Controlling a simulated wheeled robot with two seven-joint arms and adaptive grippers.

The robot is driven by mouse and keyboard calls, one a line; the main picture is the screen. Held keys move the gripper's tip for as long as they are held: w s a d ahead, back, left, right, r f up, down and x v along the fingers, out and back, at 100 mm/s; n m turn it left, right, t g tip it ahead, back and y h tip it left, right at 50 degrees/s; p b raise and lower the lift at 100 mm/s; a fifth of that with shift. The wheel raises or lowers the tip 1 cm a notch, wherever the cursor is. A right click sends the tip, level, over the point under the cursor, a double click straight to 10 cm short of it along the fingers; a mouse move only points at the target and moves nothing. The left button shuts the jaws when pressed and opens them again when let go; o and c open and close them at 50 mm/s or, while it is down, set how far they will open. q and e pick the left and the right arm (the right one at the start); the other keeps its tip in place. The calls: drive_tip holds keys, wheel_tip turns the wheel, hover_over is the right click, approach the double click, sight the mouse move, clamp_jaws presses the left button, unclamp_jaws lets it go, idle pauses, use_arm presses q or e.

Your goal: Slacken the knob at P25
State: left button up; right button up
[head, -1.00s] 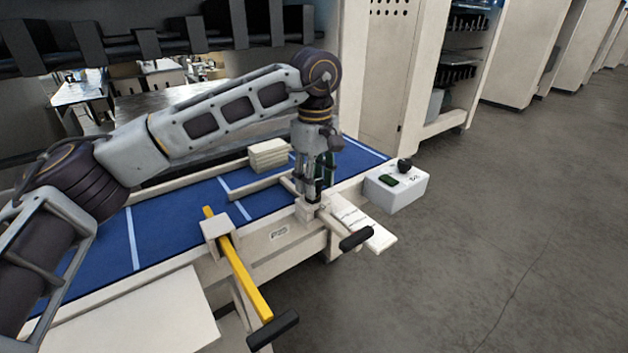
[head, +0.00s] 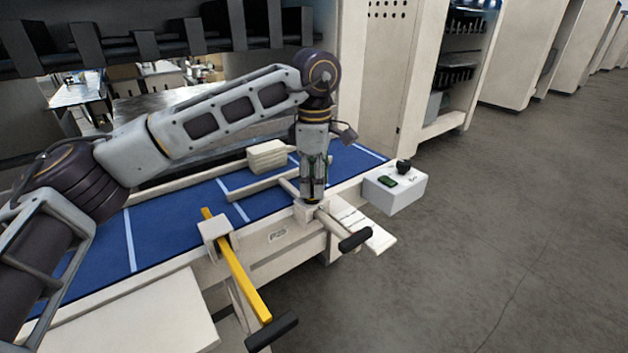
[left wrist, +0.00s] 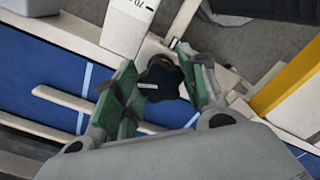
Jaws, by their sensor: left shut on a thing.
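A dark star-shaped knob (left wrist: 160,84) with a small white mark shows in the left wrist view between the two green-padded fingers. In the head view my left gripper (head: 313,193) points straight down onto the cream clamp block (head: 304,211) at the front rail of the blue bed, and it hides most of the knob there. The gripper is shut on the knob. A cream rod with a black grip (head: 355,240) runs out of the block toward the front right. A small label plate (head: 278,235) is on the rail; I cannot read it. My right gripper is not in view.
A yellow bar (head: 243,275) with a black grip passes through another block (head: 215,230) to the left. A white control box (head: 396,190) with a black knob stands at the right end. A cream stack (head: 267,155) lies on the blue bed (head: 165,230). Floor at right is clear.

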use_arm(q)
drive_tip(key=shift+s+d+f, duration=0.1)
drive_tip(key=shift+s+f, duration=0.05)
drive_tip(key=shift+f, duration=0.1)
drive_tip(key=o, duration=1.1)
drive_tip(key=shift+c, duration=0.2)
wheel_tip(320, 180, up, 12)
drive_tip(key=shift+r, duration=0.15)
